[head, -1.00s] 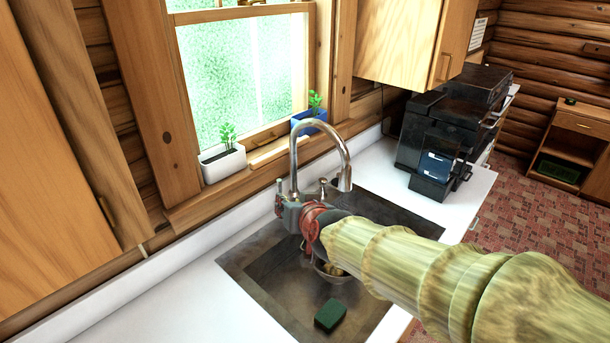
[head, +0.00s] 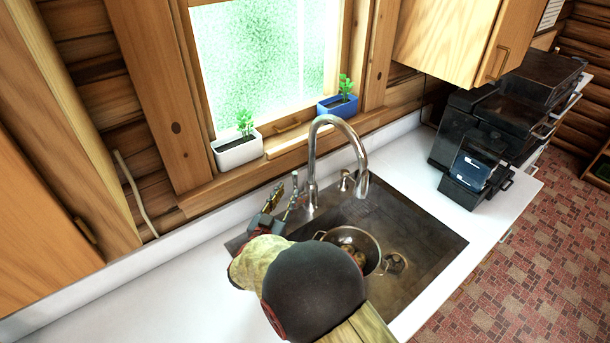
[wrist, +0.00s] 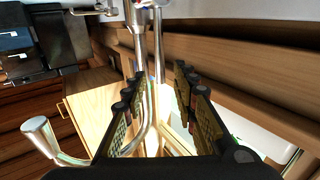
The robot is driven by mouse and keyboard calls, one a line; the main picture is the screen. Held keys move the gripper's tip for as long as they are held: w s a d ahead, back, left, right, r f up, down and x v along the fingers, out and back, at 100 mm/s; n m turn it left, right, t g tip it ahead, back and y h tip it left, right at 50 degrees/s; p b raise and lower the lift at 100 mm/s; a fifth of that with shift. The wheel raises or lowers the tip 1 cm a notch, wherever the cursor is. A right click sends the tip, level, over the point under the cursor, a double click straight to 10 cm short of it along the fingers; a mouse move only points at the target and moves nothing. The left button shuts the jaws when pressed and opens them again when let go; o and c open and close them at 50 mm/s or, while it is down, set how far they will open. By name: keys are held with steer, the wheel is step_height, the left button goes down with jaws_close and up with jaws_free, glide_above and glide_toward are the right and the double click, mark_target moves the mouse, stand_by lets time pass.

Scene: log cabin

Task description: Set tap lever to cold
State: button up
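The silver tap (head: 312,165) stands behind the sink, its tall spout arching forward. In the wrist view the tap (wrist: 139,45) appears upside down, with small red and blue marks near its base at the top edge. A slim metal rod beside the spout there looks like the lever (wrist: 158,45), though I cannot be sure. My gripper (head: 283,194) is just left of the tap base, fingers pointing toward the wall. In the wrist view my gripper (wrist: 159,78) has its fingers apart, with the tap and rod seen beyond the gap. I cannot tell if anything touches.
A metal pot (head: 366,242) with things in it sits in the dark sink (head: 425,238). A soap-pump-like fitting (head: 345,180) is right of the tap. Potted plants in white (head: 238,150) and blue (head: 338,106) planters line the sill. Black appliances (head: 500,120) stand right. Left counter (head: 150,285) is clear.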

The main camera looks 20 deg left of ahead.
mark_target(294, 181)
steer(key=w, duration=0.7)
steer(key=shift+w+a+b, duration=0.15)
steer(key=shift+a+b, duration=0.25)
steer(key=shift+c, duration=0.3)
jaws_close()
